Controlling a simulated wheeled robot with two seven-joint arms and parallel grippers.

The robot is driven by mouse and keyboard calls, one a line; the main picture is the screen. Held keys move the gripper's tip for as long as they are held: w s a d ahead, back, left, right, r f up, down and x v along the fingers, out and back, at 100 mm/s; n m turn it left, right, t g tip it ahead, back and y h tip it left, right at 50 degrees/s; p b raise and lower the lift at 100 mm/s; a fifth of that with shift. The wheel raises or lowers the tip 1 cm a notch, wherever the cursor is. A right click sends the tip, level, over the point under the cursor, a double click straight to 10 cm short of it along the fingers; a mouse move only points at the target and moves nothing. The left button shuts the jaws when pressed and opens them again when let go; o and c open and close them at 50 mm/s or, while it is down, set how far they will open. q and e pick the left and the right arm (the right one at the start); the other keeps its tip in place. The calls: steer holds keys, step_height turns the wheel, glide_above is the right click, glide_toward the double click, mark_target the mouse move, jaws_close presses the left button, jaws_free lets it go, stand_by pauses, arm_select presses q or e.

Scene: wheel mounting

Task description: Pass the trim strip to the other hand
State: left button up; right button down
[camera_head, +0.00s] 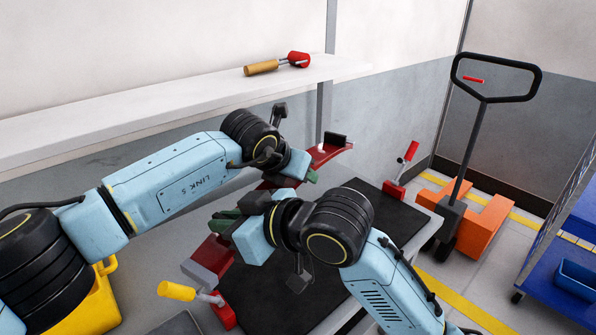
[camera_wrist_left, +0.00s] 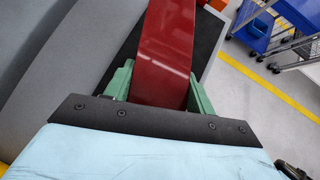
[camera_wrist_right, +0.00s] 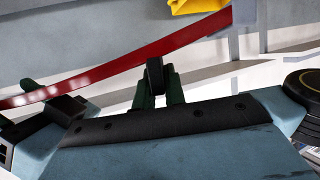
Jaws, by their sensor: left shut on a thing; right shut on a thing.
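The trim strip is a long, curved dark red strip (camera_head: 326,153) running diagonally above the black mat, from lower left to upper right. My left gripper (camera_head: 310,175) is at its upper right part; the left wrist view shows the strip (camera_wrist_left: 166,55) between the green fingers (camera_wrist_left: 160,92). My right gripper (camera_head: 226,218) is nearer the strip's lower left part. In the right wrist view its fingers (camera_wrist_right: 158,88) are shut on a small dark piece (camera_wrist_right: 155,74) right at the strip (camera_wrist_right: 130,62). The arms hide the strip's middle.
A bench with a black mat (camera_head: 265,305) lies below, with a yellow-handled clamp (camera_head: 178,291) and a red-handled clamp (camera_head: 411,151) at its edges. A shelf (camera_head: 150,108) holds a tool (camera_head: 262,67). An orange pallet truck (camera_head: 485,228) and blue cart (camera_head: 550,283) stand right.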

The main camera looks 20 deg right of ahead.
steer(key=c, duration=1.4)
jaws_free()
